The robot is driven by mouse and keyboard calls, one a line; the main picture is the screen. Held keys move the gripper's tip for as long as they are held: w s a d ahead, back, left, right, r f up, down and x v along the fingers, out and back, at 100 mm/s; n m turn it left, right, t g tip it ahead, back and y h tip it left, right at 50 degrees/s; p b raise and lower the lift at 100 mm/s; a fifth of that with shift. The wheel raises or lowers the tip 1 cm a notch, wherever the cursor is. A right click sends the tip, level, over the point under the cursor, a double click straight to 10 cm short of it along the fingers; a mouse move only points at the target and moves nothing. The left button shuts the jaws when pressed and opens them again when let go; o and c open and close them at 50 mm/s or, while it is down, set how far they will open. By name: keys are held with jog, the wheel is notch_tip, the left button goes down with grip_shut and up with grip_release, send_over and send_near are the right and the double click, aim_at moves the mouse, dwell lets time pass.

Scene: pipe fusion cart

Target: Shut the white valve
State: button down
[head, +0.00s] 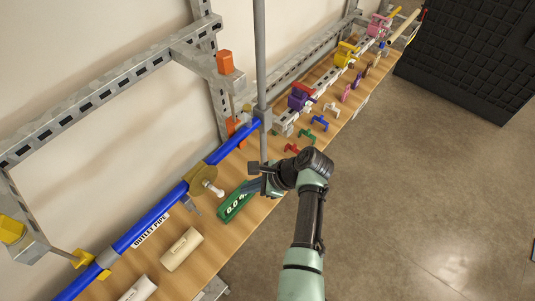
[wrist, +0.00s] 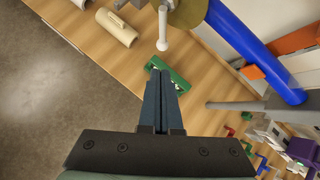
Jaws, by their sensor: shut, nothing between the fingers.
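The white valve handle (head: 213,188) sticks out from a brass-yellow fitting (head: 198,176) on the blue outlet pipe (head: 155,213). In the wrist view the white handle (wrist: 162,28) shows at the top, a thin stem with a rounded end, below the fitting (wrist: 188,10). My gripper (head: 248,187) is shut and empty, to the right of the handle and apart from it. In the wrist view my gripper's fingers (wrist: 160,75) lie together and point up towards the handle. How far apart they are in depth is hard to tell.
A green box with digits (head: 236,204) lies on the wooden bench, close to my fingers. A grey upright post (head: 261,60) stands right behind my gripper. Cream cylinders (head: 181,249) lie at the front left. Several coloured valves and small parts stand farther back.

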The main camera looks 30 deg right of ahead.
jog(key=a+v, duration=0.1)
jog(key=v, duration=0.6)
jog(key=shift+r+b, duration=0.25)
jog(key=shift+b, duration=0.2)
